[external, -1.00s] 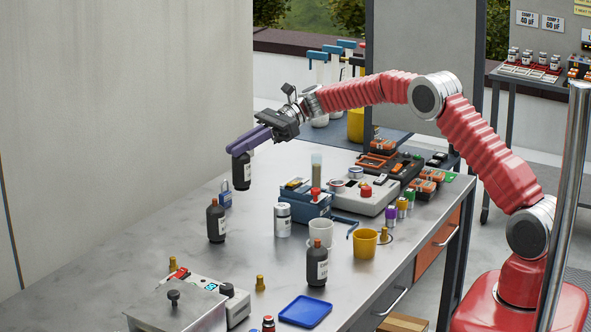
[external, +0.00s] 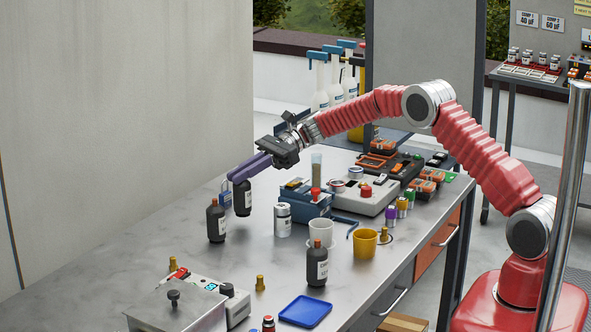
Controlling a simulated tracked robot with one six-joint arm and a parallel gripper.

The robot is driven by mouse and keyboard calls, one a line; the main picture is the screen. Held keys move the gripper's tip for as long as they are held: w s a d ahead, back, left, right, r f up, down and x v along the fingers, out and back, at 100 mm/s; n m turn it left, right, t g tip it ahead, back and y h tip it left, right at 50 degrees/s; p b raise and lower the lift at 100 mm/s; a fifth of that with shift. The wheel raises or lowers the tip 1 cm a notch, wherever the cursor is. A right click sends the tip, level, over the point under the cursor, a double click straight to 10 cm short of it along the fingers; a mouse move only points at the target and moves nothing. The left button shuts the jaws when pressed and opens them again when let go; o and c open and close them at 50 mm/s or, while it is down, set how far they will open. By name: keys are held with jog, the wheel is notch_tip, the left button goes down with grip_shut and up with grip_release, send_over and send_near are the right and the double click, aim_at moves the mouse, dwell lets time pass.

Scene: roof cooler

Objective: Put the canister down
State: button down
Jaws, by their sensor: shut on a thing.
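My gripper (external: 240,172) with purple fingers is shut on the top of a black canister (external: 243,198) with a white label. The canister hangs upright below the fingers, low over the grey bench. I cannot tell whether its base touches the bench top (external: 130,243). A similar black bottle (external: 216,222) with a reddish cap stands just to its left and nearer the camera. Another black bottle (external: 317,265) stands near the front edge of the bench. The top of the held canister is hidden by the fingers.
A silver can (external: 282,220), a white cup (external: 321,234), a yellow cup (external: 365,242) and a blue box (external: 306,205) stand to the right. A blue tray (external: 305,311) lies in front. The bench's left side is clear.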

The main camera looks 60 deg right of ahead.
jog(key=shift+f, duration=1.25)
jog(key=shift+f, duration=0.1)
jog(key=c, duration=1.8)
grip_release()
jog(key=v, duration=1.2)
jog(key=shift+w, duration=0.1)
